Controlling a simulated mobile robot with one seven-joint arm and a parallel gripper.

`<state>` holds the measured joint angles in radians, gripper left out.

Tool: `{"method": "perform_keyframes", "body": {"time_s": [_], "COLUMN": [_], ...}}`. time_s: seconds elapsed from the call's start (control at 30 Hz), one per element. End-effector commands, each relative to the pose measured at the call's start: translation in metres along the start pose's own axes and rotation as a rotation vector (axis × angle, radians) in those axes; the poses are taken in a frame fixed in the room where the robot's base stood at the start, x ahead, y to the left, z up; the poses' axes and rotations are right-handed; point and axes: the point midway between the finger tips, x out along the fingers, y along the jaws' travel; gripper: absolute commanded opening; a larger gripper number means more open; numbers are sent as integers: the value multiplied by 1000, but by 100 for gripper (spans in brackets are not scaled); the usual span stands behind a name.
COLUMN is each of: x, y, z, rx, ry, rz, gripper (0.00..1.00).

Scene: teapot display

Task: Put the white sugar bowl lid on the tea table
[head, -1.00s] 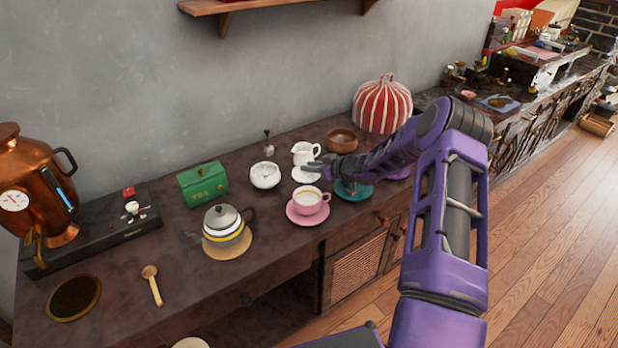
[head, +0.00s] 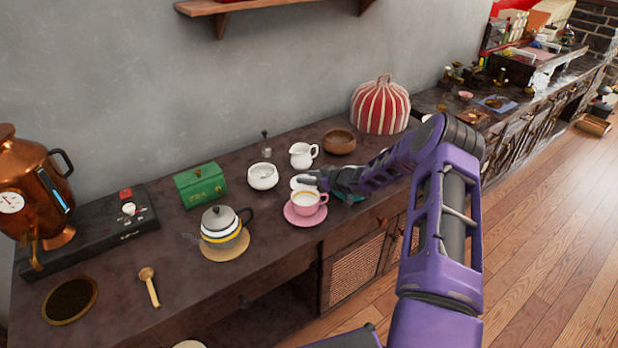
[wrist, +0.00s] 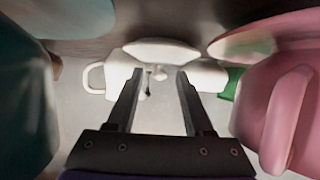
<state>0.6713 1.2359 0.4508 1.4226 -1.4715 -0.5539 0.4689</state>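A shallow white disc (head: 298,182), which looks like the sugar bowl lid, lies on the dark wooden counter, partly hidden behind the pink cup and my gripper. In the wrist view, which is upside down, the white disc (wrist: 160,48) sits just ahead of my fingertips. The white sugar bowl (head: 262,177) stands uncovered to its left. My gripper (wrist: 160,78) is open and empty, low over the counter, pointing at the disc; it also shows in the head view (head: 312,182). I cannot tell whether the fingertips touch the disc.
The pink cup (head: 307,201) on its saucer is close beside my gripper, with a teal cup (head: 350,196) on the other side. A white creamer (head: 303,155) stands behind. A teapot (head: 222,226) and green tin (head: 201,185) stand left.

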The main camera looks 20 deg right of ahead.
Motion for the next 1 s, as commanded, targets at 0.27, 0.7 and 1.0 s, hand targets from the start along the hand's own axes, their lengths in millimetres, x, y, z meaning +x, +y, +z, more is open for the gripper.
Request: {"method": "perform_keyframes", "body": {"time_s": [0.27,0.7,1.0], "x": [-8,-98,-122], "y": [0,1,0], "z": [-4,-4,-3], "rx": [0,0,0], "ry": [-1,0,1], "rz": [0,2,1], "gripper": [52,52,52]}}
